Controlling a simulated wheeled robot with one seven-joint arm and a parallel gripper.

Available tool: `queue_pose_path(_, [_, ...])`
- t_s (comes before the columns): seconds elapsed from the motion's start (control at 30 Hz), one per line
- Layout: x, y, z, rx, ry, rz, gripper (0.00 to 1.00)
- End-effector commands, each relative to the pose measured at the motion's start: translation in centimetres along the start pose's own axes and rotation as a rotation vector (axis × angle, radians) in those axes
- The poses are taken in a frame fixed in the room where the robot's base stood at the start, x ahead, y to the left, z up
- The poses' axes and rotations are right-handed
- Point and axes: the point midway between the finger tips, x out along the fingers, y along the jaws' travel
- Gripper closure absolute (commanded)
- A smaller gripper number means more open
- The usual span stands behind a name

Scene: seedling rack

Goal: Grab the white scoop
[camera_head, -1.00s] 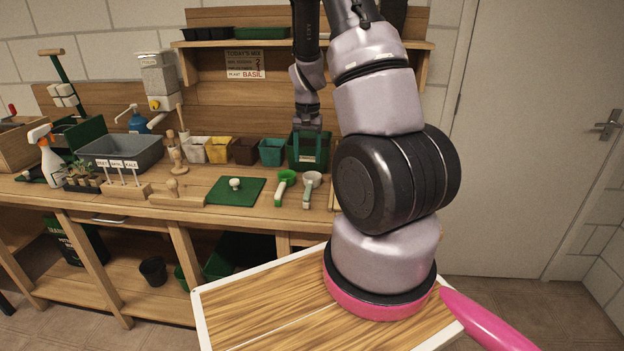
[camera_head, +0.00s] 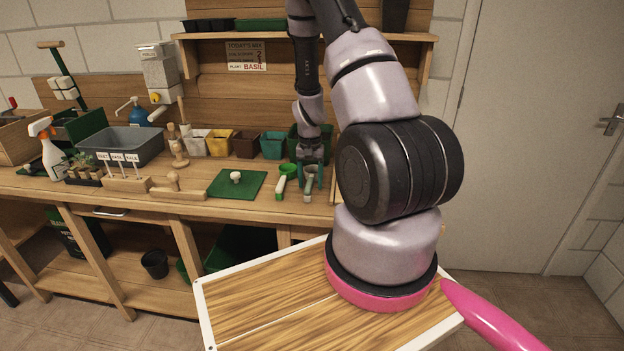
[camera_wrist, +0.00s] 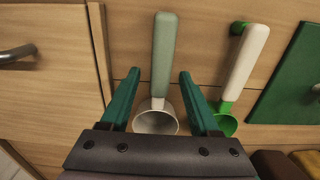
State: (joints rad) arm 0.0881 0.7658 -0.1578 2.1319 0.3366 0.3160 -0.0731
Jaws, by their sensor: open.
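The white scoop has a white bowl and a pale grey-green handle. In the wrist view the white scoop (camera_wrist: 161,60) lies on the wooden bench between the two teal fingers of my gripper (camera_wrist: 158,76), with its bowl nearer the palm. My gripper is open, with a gap on each side of the handle. In the head view my gripper (camera_head: 311,178) is over the white scoop (camera_head: 307,190) and partly hides its bowl. I cannot tell the exact height of the fingertips above the bench.
A green scoop with a white handle (camera_wrist: 244,68) lies close on the right in the wrist view. Beyond it is a green mat (camera_head: 222,189) with a knob. Several small pots, including a teal pot (camera_head: 273,146), stand behind. The bench's front edge is near.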

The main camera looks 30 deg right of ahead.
Motion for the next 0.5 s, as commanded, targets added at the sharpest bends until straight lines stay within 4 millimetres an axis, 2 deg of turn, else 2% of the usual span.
queue_pose_path(0.2, [0.09,0.00,-0.05,0.000,0.001,0.000,0.38])
queue_pose_path(0.23, [0.09,0.00,-0.05,0.000,0.001,0.000,0.45])
queue_pose_path(0.37, [0.08,0.00,-0.04,0.000,0.001,0.000,0.95])
queue_pose_path(0.4, [0.08,0.00,-0.04,0.000,0.001,0.000,1.00])
queue_pose_path(0.5, [0.07,0.00,-0.05,0.000,0.001,0.000,1.00])
